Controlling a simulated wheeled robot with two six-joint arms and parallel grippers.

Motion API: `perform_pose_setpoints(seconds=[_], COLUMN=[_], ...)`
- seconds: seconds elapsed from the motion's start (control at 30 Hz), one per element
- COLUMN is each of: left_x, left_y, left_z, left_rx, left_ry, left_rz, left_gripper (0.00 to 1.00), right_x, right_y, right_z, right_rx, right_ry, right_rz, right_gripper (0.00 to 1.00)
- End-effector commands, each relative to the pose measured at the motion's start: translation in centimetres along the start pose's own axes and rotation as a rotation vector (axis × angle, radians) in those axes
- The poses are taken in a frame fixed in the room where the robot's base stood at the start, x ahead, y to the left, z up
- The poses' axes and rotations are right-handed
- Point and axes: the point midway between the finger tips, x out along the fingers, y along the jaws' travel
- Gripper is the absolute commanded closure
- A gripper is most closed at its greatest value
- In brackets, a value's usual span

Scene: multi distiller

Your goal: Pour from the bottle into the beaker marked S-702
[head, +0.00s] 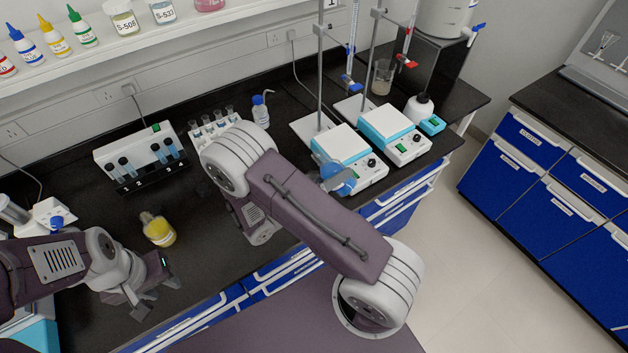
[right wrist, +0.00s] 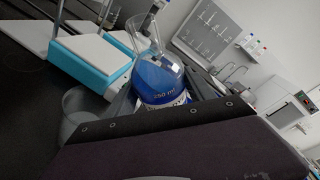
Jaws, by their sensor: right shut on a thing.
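A round glass bottle of blue liquid, marked 250 ml, shows in the right wrist view (right wrist: 162,78), just beyond my right gripper (right wrist: 175,122), which is shut on it. In the head view the blue bottle (head: 342,181) shows behind my right arm, which hides the right gripper's fingers. A clear glass beaker (right wrist: 84,108) stands to the left of the bottle in the right wrist view. I cannot read S-702 on any vessel. My left gripper (head: 158,296) is open and empty over the counter's front edge, below a flask of yellow liquid (head: 159,232).
Two blue-and-white hotplates (head: 341,152) stand right of centre with upright stands behind. A tube rack (head: 211,127), a wash bottle (head: 261,112) and a white device with tubes (head: 140,158) stand along the back. A shelf (head: 150,38) with bottles runs above. The counter around the yellow flask is clear.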

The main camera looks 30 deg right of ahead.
Motion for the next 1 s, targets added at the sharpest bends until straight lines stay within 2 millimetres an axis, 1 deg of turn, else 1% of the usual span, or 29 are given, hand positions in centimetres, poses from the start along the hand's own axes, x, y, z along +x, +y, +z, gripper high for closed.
perform_pose_setpoints(seconds=[1.0], left_x=[0.43], left_y=[-0.01], left_z=[0.04], left_rx=[0.0], left_ry=[0.0], left_rz=[0.0], left_gripper=[0.64], right_x=[0.11], right_y=[-0.15], right_z=[-0.21], right_rx=[-0.057], right_ry=[-0.013], right_rz=[-0.023], right_gripper=[1.0])
